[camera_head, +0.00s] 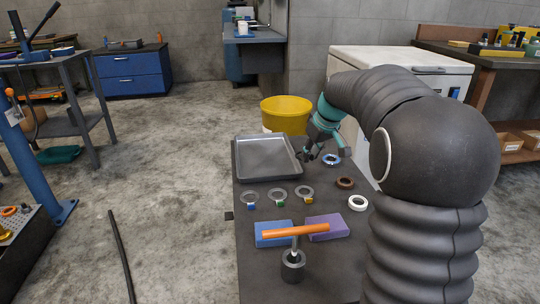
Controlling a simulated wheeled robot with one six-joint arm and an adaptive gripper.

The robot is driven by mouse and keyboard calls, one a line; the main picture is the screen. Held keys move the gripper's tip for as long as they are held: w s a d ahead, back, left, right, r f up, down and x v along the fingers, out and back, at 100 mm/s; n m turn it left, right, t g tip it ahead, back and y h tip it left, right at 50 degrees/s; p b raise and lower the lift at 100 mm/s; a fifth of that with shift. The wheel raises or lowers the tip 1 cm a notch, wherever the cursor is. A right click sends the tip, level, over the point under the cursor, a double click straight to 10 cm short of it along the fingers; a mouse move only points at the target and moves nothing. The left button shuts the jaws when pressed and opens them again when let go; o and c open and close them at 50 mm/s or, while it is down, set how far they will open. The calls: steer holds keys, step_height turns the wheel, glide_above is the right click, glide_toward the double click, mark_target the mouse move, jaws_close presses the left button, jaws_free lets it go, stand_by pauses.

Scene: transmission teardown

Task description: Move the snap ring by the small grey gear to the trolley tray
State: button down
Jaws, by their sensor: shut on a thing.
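My gripper (312,154), at the end of a teal wrist, is low over the back right of the dark trolley top, just right of the tray. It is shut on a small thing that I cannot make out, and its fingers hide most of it. The grey metal tray (238,171) lies at the back left of the trolley top and looks empty. Three thin grey rings lie in front of it, with a blue tag (251,206), a green tag (280,203) and a yellow tag (308,200). I cannot pick out a small grey gear with certainty.
A blue-and-silver ring (331,160), a brown ring (345,183) and a white ring (358,202) lie along the right side. A yellow bucket (285,114) stands behind.

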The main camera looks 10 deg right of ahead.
glide_above(283, 172)
steer(key=s, duration=0.2)
steer(key=f, duration=0.6)
steer(key=shift+w+d+f+p, duration=0.15)
steer(key=shift+d+f+p, duration=0.1)
steer(key=shift+d+p, duration=0.05)
steer(key=shift+w+f, duration=0.1)
steer(key=shift+f, duration=2)
steer(key=shift+f, duration=0.1)
steer(key=c, duration=1)
jaws_free()
steer(key=v, duration=1.2)
